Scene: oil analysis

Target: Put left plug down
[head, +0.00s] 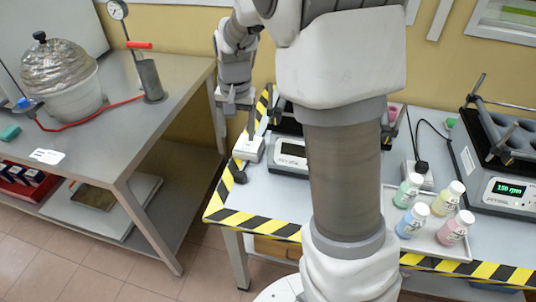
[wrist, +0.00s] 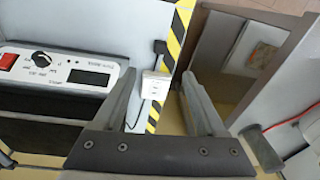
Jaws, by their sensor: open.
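The left plug (head: 239,172) is black and lies at the table's left end, on the yellow-black edge tape. In the wrist view it (wrist: 160,47) lies just beyond a white socket block (wrist: 155,86), beside it and not in its top. The socket block also shows in the head view (head: 249,149). My gripper (head: 240,117) is above the socket block, fingers pointing down. In the wrist view my gripper (wrist: 158,76) is open, with nothing held between its fingers. The plug is beyond the fingertips, clear of both.
A device with a display (head: 289,157) stands right of the socket block. A second socket block (head: 418,176) holds another black plug (head: 421,167). A tray (head: 450,250) of several bottles is near the front. A metal bench (head: 130,150) stands left, across a gap.

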